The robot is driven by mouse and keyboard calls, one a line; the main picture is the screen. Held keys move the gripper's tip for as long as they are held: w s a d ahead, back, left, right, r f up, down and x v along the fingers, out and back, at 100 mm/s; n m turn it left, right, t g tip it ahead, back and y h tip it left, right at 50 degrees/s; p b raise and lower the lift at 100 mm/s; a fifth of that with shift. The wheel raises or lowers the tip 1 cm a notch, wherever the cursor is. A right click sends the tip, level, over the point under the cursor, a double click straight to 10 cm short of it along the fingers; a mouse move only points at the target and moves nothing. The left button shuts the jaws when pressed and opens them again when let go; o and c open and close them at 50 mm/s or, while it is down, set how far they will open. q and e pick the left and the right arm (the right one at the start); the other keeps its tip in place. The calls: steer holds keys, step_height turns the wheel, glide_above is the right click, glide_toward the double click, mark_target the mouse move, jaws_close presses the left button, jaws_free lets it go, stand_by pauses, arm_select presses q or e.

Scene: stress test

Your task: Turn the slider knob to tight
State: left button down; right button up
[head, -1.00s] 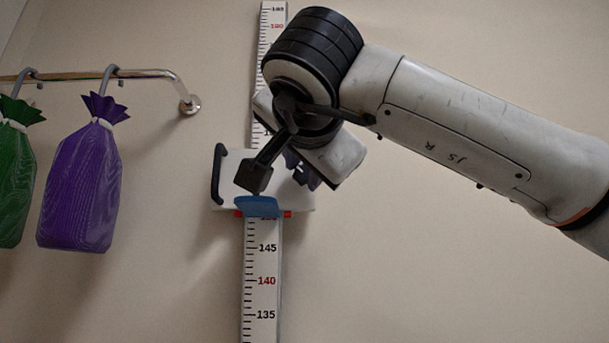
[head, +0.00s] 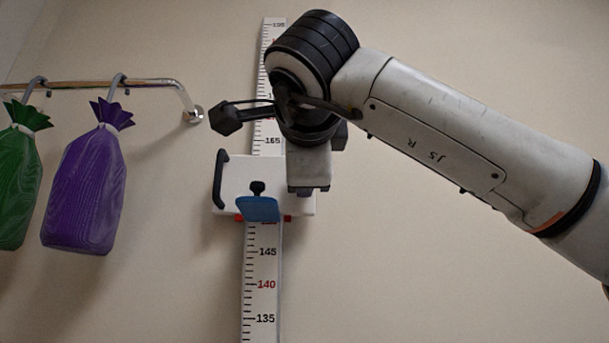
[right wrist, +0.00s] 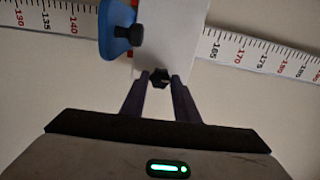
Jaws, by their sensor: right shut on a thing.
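The white slider (head: 235,178) sits on the wall height scale, with a black handle on its left and a blue paddle (head: 258,209) below. A small black piece stands above the paddle. In the right wrist view, a dark faceted knob (right wrist: 159,78) lies between my right fingertips (right wrist: 160,84), at the edge of the white slider (right wrist: 165,40). My right gripper (head: 308,188) is shut on this knob. In the head view the gripper covers the slider's right part, and the knob is hidden. I cannot read any tight marking. My left gripper is out of view.
The height scale (head: 262,285) runs vertically along the wall. A metal rail (head: 150,83) at the left carries a purple bag (head: 85,190) and a green bag (head: 15,185). The wall at the lower right is clear.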

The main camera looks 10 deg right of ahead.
steer(key=shift+r, duration=0.15)
stand_by(0.4)
steer(key=o, duration=1.1)
steer(key=shift+s+a, duration=0.1)
steer(key=s, duration=0.3)
steer(key=s+a+b, duration=0.1)
steer(key=s, duration=0.2)
steer(key=s+a+b, duration=0.1)
steer(key=s, duration=0.3)
steer(key=shift+w, duration=0.1)
